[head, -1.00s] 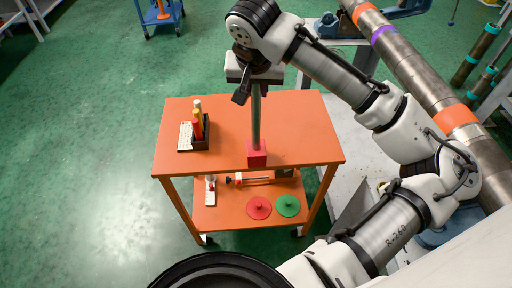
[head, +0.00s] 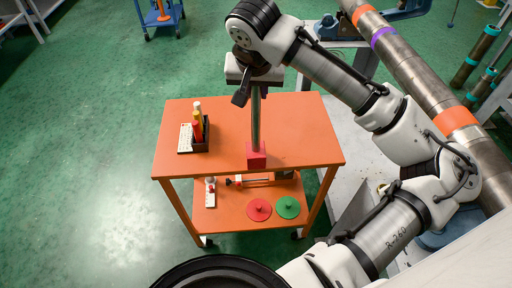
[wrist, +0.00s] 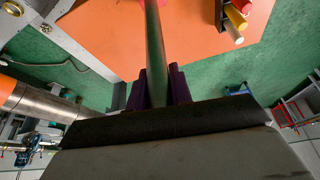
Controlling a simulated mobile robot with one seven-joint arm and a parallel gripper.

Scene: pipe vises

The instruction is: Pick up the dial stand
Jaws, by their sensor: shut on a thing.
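The dial stand has a tall grey-green post and a red block base (head: 257,158). It stands upright at the front edge of the orange cart's top (head: 300,130). My gripper (head: 259,90) is at the post's upper end and shut on it. In the wrist view the purple fingers of my gripper (wrist: 159,88) sit on both sides of the post (wrist: 154,45). The stand's top is hidden by my gripper and wrist. I cannot tell whether the base touches the cart top.
A dark holder (head: 203,145) with red and yellow cylinders and a white keypad-like block (head: 185,138) are left on the cart top. The lower shelf holds a red disc (head: 259,210), a green disc (head: 288,207) and small tools. A large pipe (head: 425,85) lies at right.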

